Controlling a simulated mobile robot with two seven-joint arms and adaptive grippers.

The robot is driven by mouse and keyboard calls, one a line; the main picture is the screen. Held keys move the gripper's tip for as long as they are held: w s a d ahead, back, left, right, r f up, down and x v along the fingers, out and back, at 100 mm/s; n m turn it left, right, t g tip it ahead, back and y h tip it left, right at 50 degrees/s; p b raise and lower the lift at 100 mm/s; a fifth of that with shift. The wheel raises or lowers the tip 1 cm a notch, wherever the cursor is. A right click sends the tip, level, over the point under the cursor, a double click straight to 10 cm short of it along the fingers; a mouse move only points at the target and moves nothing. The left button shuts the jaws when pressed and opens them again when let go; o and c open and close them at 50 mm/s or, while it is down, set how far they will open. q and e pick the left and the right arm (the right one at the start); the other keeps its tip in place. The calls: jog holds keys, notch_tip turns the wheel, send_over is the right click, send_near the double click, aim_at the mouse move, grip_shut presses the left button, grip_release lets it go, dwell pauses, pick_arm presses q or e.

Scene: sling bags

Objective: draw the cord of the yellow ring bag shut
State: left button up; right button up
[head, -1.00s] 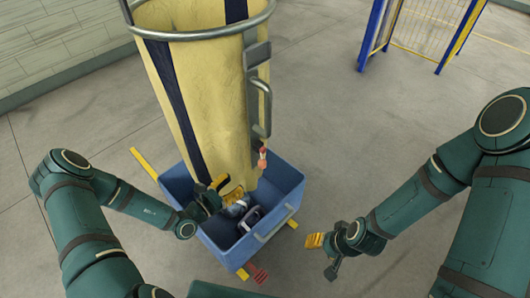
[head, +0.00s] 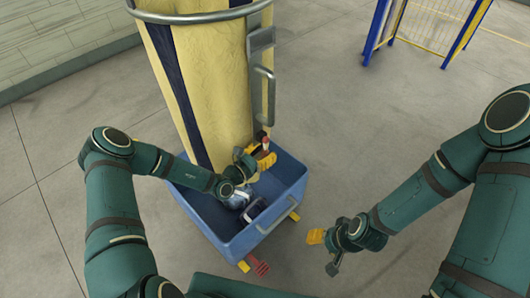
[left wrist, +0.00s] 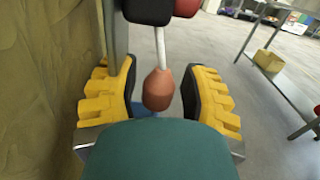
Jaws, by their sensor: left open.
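The yellow ring bag (head: 220,85) hangs upright from a grey metal ring (head: 200,18) over a blue crate. In the left wrist view its pale cord (left wrist: 160,48) runs down to a reddish-brown cord end (left wrist: 158,90). A black piece (left wrist: 148,12) and a red piece (left wrist: 187,7) sit at the cord's top. My left gripper (head: 258,160) is beside the bag's lower right side. In the left wrist view its yellow fingers (left wrist: 158,98) are open on either side of the cord end, with gaps on both sides. My right gripper (head: 324,252) is open and empty, right of the crate.
The blue crate (head: 222,238) stands under the bag with dark and grey items inside. A grey handle (head: 265,97) runs along the bag's right side. A blue and yellow frame (head: 425,25) stands at the back right. The floor between is clear.

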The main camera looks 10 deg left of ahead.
pick_arm(q)
grip_shut()
notch_tip(320, 180, down, 11)
jog(key=b, duration=0.3)
jog(key=shift+r+b, duration=0.15)
jog(key=shift+b, duration=0.25)
jog(key=shift+s, duration=0.1)
grip_release()
jog(key=shift+r, duration=0.1)
